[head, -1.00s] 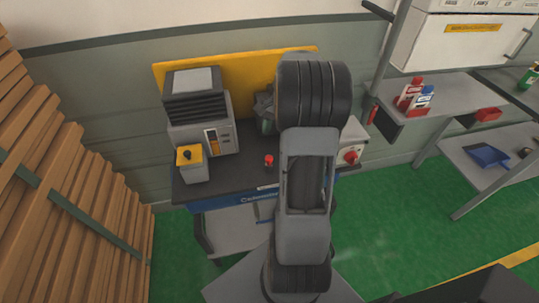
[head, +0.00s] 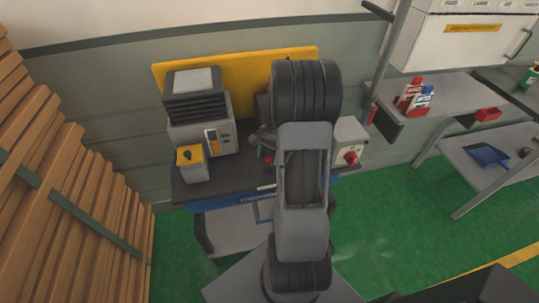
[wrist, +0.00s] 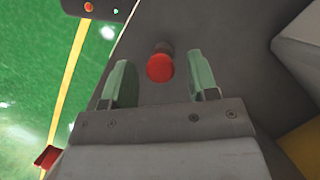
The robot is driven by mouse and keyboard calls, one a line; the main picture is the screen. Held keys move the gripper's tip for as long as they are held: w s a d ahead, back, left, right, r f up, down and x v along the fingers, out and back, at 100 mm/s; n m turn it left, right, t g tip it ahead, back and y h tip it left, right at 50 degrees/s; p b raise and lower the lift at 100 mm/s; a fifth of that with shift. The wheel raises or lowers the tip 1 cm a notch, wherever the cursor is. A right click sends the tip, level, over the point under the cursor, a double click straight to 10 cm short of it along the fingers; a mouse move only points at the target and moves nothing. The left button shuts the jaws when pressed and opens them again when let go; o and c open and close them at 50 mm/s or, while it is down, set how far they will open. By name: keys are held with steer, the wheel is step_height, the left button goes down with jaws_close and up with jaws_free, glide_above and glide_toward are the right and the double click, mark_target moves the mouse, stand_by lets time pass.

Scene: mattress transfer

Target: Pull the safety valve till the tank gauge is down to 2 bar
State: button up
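A small red-capped knob (head: 267,160), which looks like the safety valve, stands on the dark workbench top (head: 235,177), partly hidden behind my arm in the head view. In the wrist view the red knob (wrist: 160,67) shows between and slightly beyond my two pale green fingertips. My gripper (wrist: 163,82) is open, with a gap on both sides of the knob, and holds nothing. In the head view my arm hides most of the gripper. I cannot make out the tank gauge or a reading in either view.
A grey machine with a black vented top (head: 197,105) and a yellow-topped box (head: 191,164) stand on the bench's left. A white box with a red knob (head: 349,148) stands right. A yellow panel (head: 235,73) backs the bench. Wooden slats (head: 60,180) are at left, shelves (head: 450,100) at right.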

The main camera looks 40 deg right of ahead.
jaws_close()
steer(key=shift+r+p, duration=0.8)
steer(key=shift+r, duration=0.15)
steer(key=shift+f, duration=0.15)
jaws_free()
steer(key=v, duration=1.4)
steer(key=shift+b, duration=0.35)
steer(key=shift+w+f, duration=0.1)
